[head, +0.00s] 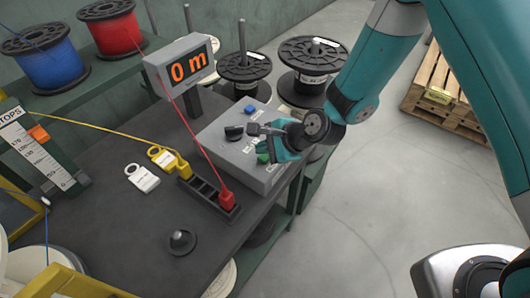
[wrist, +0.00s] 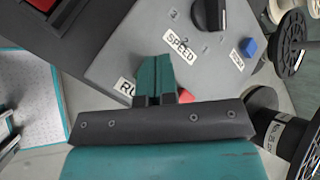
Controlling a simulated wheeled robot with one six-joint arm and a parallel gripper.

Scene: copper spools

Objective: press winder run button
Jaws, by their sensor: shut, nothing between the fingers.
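The grey winder control box (head: 215,148) stands on the dark bench. It carries a black speed knob (head: 234,132), a blue button (head: 250,108) and a green button (head: 262,158). My gripper (head: 275,151) is shut and empty, low over the box's right part and close by the green button. In the wrist view my closed fingertips (wrist: 155,65) are over the box face, beside the SPEED label (wrist: 180,42) and above a partly covered "RU" label (wrist: 126,88). The fingers hide the green button there; contact cannot be told. A red button (wrist: 185,96) peeks out beside them.
Black spools (head: 312,55) stand behind. Open floor lies to the right, before a pallet (head: 450,95).

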